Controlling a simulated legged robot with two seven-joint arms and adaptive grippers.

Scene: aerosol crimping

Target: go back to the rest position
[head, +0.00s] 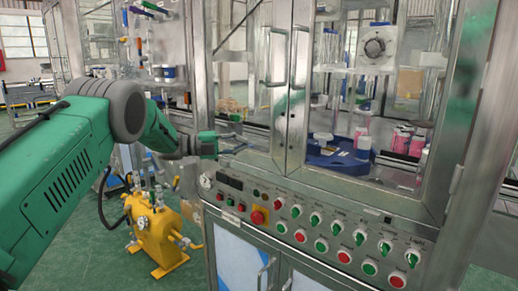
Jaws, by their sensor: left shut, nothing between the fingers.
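My left arm comes in from the left, green with grey joints. My left gripper (232,145) is at its end, shut and empty, in front of the machine's steel frame near the left edge of the control panel. I cannot tell whether it touches the machine. The crimping machine (290,160) fills the right half, with glass doors that look closed. Its control panel (320,232) has rows of green and red knobs and buttons. My right gripper is not in view.
Behind the glass, pink and white cans (363,142) stand by a blue rotary plate (335,163). A yellow pump unit (155,228) stands on the green floor below my left arm. Free floor (110,270) shows at the lower left.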

